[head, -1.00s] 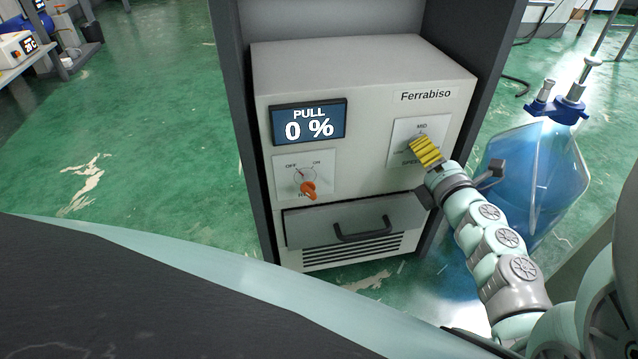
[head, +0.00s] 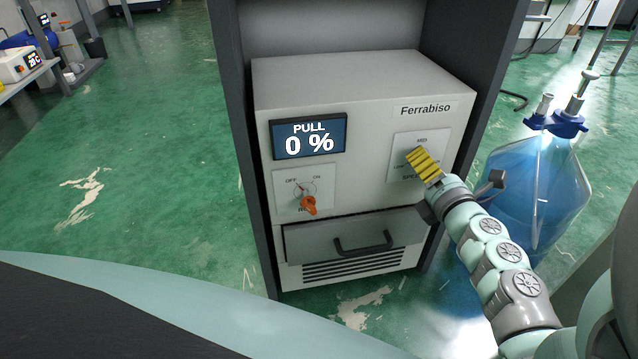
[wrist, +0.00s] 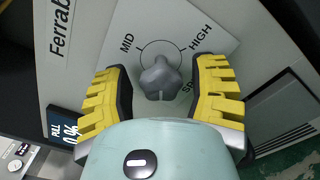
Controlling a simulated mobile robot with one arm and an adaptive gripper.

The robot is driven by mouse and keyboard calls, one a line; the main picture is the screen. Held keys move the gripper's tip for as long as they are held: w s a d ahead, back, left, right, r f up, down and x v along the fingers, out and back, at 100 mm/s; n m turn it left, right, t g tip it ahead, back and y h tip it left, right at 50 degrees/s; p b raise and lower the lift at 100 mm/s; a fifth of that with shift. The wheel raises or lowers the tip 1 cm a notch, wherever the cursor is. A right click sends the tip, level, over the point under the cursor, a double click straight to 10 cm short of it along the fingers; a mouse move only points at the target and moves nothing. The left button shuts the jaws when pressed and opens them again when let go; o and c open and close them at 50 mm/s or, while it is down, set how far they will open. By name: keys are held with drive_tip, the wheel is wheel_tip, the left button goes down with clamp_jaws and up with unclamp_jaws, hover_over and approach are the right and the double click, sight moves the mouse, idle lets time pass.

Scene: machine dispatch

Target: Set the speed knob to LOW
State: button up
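The speed knob (wrist: 160,80) is a grey lobed dial on a white label plate (wrist: 175,25), with MID and HIGH readable around its circle in the wrist view. Its LOW mark is hidden there, and I cannot tell for sure which mark the knob points at. My gripper (wrist: 163,70) is open, its yellow ridged fingers on either side of the knob with a visible gap on each side. In the head view my gripper (head: 423,165) is in front of the speed plate (head: 409,145) and covers the knob.
The Ferrabiso machine (head: 360,75) stands inside a dark frame (head: 247,150). Its display (head: 309,136) reads PULL 0 %. An orange switch knob (head: 308,205) is at lower left, above a drawer with a black handle (head: 363,244). A blue bottle (head: 540,190) stands right of the machine, close to my arm.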

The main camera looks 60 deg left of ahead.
drive_tip(key=shift+o, duration=0.4)
drive_tip(key=shift+d, duration=0.1)
drive_tip(key=shift+d, duration=0.25)
drive_tip(key=v, duration=1.1)
drive_tip(key=shift+s+d, duration=0.2)
drive_tip(key=shift+f, duration=0.1)
